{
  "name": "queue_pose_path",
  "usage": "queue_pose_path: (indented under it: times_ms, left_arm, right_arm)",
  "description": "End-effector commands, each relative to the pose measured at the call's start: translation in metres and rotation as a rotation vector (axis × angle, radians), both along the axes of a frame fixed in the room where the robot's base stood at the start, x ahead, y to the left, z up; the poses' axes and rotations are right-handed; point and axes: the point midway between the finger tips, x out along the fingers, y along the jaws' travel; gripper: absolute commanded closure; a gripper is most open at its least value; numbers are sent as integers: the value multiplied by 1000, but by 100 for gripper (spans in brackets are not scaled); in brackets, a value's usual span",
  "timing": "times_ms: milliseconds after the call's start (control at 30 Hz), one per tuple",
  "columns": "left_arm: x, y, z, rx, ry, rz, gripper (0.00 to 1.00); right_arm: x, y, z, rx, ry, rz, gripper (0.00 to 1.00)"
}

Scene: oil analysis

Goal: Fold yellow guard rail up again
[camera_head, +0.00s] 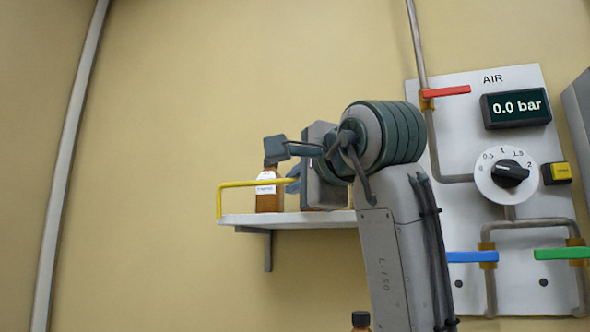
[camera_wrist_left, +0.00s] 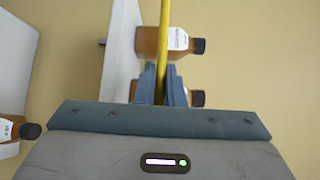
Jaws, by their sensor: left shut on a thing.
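The yellow guard rail (camera_head: 250,184) stands above the edge of the wall shelf (camera_head: 290,220), with its bar about level with the upper part of an amber bottle (camera_head: 269,199). My left gripper (camera_head: 294,181) is at the bar, partly hidden by its own body and arm. In the left wrist view, the fingers of my left gripper (camera_wrist_left: 163,75) are shut on the yellow guard rail (camera_wrist_left: 164,35), which runs up between them. The rail's right part is hidden behind my arm in the head view. My right gripper is not in view.
In the wrist view, an amber bottle (camera_wrist_left: 152,41) lies close behind the rail, and another (camera_wrist_left: 196,98) shows beside the fingers. The air panel (camera_head: 470,215) with valves and a dial is right of my arm. Open wall lies left of the shelf.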

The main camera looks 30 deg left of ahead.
Motion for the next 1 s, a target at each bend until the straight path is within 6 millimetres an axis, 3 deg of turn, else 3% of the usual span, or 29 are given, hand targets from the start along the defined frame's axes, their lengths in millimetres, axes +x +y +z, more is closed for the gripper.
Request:
queue_pose_path:
  times_ms: [300, 800, 833, 900, 1000]
  left_arm:
    - [5, 2, 1, -26, 101, 3, 100]
    - [7, 2, 0, -29, 117, 1, 100]
    - [7, 2, 0, -29, 117, 1, 87]
    - [7, 2, 0, -28, 117, 1, 74]
    - [7, 2, 0, -28, 117, 1, 70]
  right_arm:
    - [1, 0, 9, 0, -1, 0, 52]
    - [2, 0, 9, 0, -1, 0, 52]
    - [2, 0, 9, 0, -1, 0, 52]
    - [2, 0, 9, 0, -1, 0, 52]
    - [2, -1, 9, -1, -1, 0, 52]
